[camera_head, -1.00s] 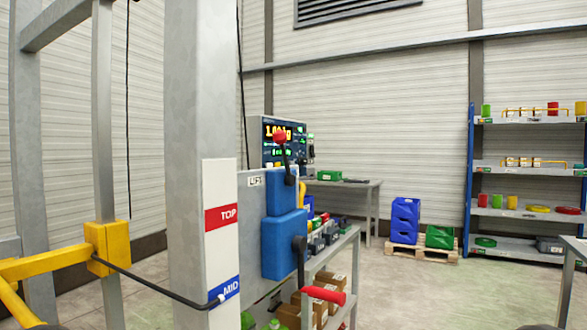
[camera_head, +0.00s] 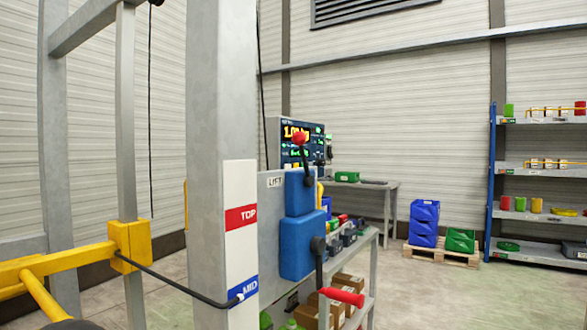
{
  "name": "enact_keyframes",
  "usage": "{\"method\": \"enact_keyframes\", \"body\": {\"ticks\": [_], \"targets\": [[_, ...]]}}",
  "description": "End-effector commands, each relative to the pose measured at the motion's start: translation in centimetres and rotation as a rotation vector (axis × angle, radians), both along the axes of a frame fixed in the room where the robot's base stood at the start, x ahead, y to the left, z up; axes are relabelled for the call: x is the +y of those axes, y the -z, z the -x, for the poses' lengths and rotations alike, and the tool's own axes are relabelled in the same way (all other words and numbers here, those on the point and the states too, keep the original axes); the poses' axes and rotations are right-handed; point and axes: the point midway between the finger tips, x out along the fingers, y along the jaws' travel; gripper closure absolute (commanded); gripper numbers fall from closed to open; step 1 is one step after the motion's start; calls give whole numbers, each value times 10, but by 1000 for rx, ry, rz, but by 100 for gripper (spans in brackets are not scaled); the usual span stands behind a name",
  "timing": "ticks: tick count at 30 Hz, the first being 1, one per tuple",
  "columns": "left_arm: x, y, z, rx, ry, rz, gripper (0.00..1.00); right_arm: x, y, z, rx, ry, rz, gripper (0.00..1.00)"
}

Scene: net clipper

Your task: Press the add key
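A dark control panel (camera_head: 285,131) stands at the back, past the grey post. The red knob of a lever covers part of the panel's face. No add key can be made out at this distance. Neither of my grippers is in view; only a dark rounded shape shows at the bottom left edge, and I cannot tell what it is.
A grey post (camera_head: 222,90) with TOP and MID labels stands close in front. Beside it is a blue lift lever box (camera_head: 303,245) with a red-handled crank (camera_head: 341,297). Yellow rails (camera_head: 70,258) block the left. Open floor (camera_head: 430,295) lies at the right, before blue bins (camera_head: 424,222) and shelves.

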Motion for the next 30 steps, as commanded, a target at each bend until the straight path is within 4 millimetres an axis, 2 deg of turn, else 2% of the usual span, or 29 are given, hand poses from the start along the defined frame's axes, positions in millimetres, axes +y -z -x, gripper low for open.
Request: {"method": "enact_keyframes", "body": {"ticks": [4, 9, 10, 30], "targets": [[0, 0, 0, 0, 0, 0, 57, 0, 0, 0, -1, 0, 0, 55], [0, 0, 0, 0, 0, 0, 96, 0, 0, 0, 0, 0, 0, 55], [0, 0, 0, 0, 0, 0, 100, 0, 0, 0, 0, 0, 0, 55], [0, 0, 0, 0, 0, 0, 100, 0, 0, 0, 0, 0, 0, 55]]}}
